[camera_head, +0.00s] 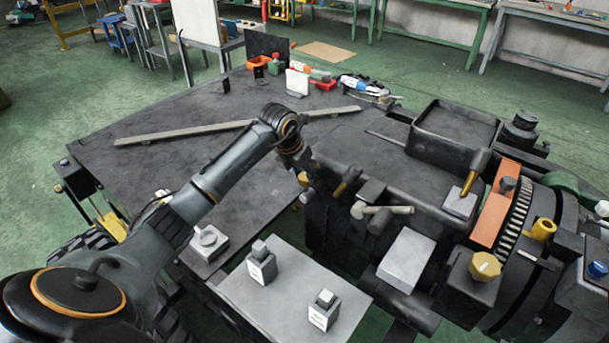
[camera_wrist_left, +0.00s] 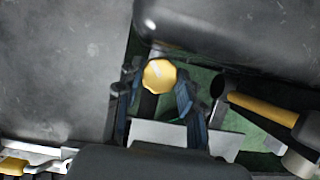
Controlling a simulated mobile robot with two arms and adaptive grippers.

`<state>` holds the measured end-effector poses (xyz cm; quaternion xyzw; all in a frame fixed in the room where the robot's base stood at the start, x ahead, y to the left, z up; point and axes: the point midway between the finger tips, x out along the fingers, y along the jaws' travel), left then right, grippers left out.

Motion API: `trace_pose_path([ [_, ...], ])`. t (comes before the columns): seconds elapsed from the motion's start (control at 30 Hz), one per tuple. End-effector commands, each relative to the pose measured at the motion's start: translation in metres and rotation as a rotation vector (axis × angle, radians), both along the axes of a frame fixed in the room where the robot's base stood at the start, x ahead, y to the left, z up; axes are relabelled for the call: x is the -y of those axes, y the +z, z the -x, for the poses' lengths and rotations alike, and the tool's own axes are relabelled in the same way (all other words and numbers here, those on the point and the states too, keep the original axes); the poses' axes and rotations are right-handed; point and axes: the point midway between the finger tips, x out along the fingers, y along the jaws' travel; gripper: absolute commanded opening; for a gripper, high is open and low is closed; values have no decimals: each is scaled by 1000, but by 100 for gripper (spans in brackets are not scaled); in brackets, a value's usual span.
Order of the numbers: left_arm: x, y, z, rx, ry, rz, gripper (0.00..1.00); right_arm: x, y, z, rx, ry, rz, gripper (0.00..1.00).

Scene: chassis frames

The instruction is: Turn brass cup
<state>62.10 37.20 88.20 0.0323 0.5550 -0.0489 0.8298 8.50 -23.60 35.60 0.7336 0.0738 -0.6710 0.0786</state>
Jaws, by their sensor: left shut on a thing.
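The brass cup (camera_wrist_left: 159,74) shows in the left wrist view as a round yellow top between the two blue-lined fingers of my left gripper (camera_wrist_left: 157,88). My left gripper is shut on it, with a finger on either side. In the head view my left gripper (camera_head: 306,182) points down at the left side of the dark machine (camera_head: 390,165). The cup is small and partly hidden there by the gripper. My right gripper is not in view.
A yellow knob (camera_head: 484,266) sits at the machine's front. A grey plate (camera_head: 280,300) with two small labelled blocks lies in front. The dark table top (camera_head: 190,150) is mostly clear.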

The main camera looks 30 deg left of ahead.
Motion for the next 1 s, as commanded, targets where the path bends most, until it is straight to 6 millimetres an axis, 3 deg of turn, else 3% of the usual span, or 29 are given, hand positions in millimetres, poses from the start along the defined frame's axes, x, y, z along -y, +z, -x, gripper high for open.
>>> trace_pose_path([
  [0.5,-3,0,-1,3,-331,-2,6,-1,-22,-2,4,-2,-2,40],
  [1.0,-3,1,-2,3,-421,-2,6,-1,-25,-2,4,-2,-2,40],
])
